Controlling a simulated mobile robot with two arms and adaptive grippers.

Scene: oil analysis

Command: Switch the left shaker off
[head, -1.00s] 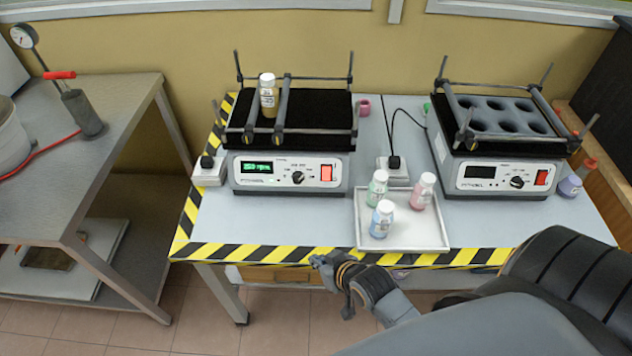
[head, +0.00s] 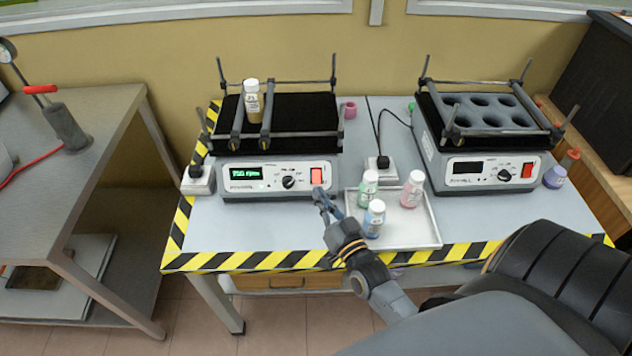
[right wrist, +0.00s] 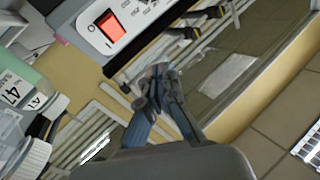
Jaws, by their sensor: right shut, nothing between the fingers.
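The left shaker (head: 255,185) stands on the table with its green display (head: 244,173) lit. Its red switch (head: 317,175) is at the right end of the front panel, beside a black knob (head: 289,182). A bottle (head: 253,97) with brown contents is clamped between the bars on its black platform. My right gripper (head: 322,194) is shut and empty, just in front of and below the red switch; I cannot tell if it touches. In the right wrist view the red switch (right wrist: 110,26) lies up and left of the shut fingertips (right wrist: 158,72). My left gripper is not in view.
A white tray (head: 418,235) with green, blue and pink-labelled bottles lies right of my right gripper. The right shaker (head: 480,172) has a dark display and an empty holed rack. A power socket (head: 198,180) sits left of the left shaker.

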